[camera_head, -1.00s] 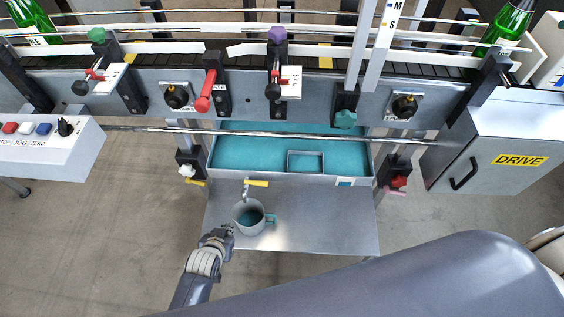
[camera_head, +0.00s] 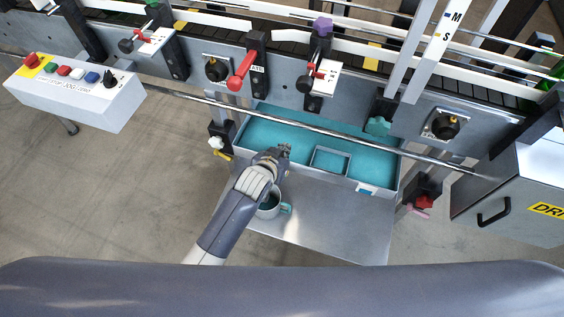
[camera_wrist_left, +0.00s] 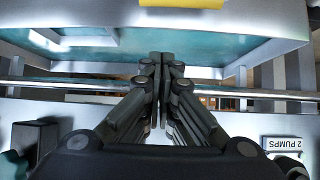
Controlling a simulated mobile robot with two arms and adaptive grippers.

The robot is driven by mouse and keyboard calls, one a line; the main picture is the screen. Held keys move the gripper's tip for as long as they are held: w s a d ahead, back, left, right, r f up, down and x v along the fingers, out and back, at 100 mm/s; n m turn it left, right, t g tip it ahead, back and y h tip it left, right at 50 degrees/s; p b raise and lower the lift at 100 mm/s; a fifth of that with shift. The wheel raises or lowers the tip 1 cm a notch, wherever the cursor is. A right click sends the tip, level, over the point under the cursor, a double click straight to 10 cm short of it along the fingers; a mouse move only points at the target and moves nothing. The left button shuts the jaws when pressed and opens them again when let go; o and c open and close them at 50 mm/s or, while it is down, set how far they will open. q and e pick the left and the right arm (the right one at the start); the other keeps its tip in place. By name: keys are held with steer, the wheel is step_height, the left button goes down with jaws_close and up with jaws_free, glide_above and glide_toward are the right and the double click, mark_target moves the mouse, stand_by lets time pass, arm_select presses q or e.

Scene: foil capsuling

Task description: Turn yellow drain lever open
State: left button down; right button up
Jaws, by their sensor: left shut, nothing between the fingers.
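The yellow drain lever (camera_wrist_left: 180,3) shows as a yellow bar at the top edge of the left wrist view, against the front wall of the teal-lined tray. In the head view my left gripper and forearm hide it. My left gripper (camera_head: 284,150) is shut and empty, with its tips by the tray's front edge. In the left wrist view its fingers (camera_wrist_left: 160,60) are pressed together, apart from the lever. A grey mug (camera_head: 268,210) with a teal handle stands on the metal shelf just below, partly covered by my forearm. My right gripper is not in view.
The teal tray (camera_head: 398,172) spans the middle, with a metal rod (camera_head: 330,135) running across above it. The metal shelf (camera_head: 340,225) is bare right of the mug. A control box (camera_head: 75,95) is at left and the DRIVE cabinet (camera_head: 535,185) at right.

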arm_select(q)
steer(key=shift+s+a+f+p, duration=0.1)
steer(key=shift+s+f, duration=0.1)
steer(key=shift+f, duration=0.45)
steer(key=shift+s+a+f+p, duration=0.1)
steer(key=shift+s+f, duration=0.05)
steer(key=shift+f, duration=0.45)
steer(key=shift+s+a+f+p, duration=0.1)
steer(key=shift+s+f, duration=0.1)
steer(key=shift+f, duration=0.45)
